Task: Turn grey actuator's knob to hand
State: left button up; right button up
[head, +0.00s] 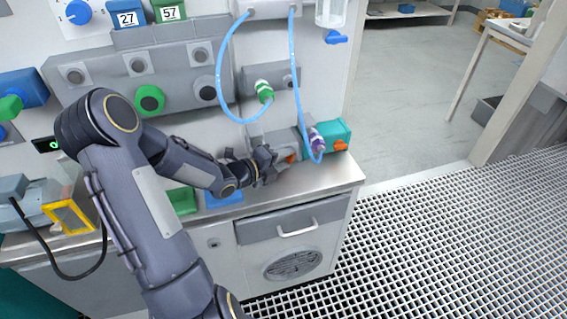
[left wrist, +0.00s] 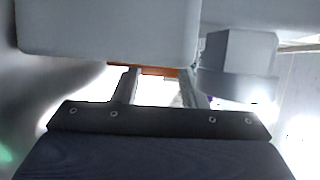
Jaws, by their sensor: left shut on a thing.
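The grey actuator (head: 270,141) sits on the worktop against the panel, partly hidden behind my left gripper. Its orange knob (head: 291,158) shows as a small patch beside the fingers. My left gripper (head: 271,166) is at the front of the actuator, shut on the knob. In the left wrist view the grey housing (left wrist: 110,32) fills the top. The two fingers (left wrist: 160,90) reach under it, with a strip of the orange knob (left wrist: 158,70) between their far ends. The knob's pointing and any markings are hidden. My right gripper is not in view.
A teal actuator (head: 333,132) with an orange knob (head: 341,145) stands close on the right. Blue hoses (head: 222,75) hang in front of the panel. Green (head: 182,201) and blue (head: 222,197) bins are near the forearm. The worktop (head: 325,178) right of the gripper is bare.

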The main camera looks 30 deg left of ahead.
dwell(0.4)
pick_arm(q)
jog(key=o, duration=0.7)
jog(key=shift+r, duration=0.2)
notch_tip(320, 180, up, 3)
jog(key=shift+f, duration=0.2)
jog(key=s+d+r, duration=0.2)
jog(key=s+r, duration=0.1)
jog(key=s, duration=0.1)
jog(key=s+d+r, duration=0.3)
jog(key=s+d+r+p, duration=0.1)
jog(key=s+d+r, duration=0.2)
jog(key=s+r, duration=0.1)
jog(key=shift+s, duration=0.35)
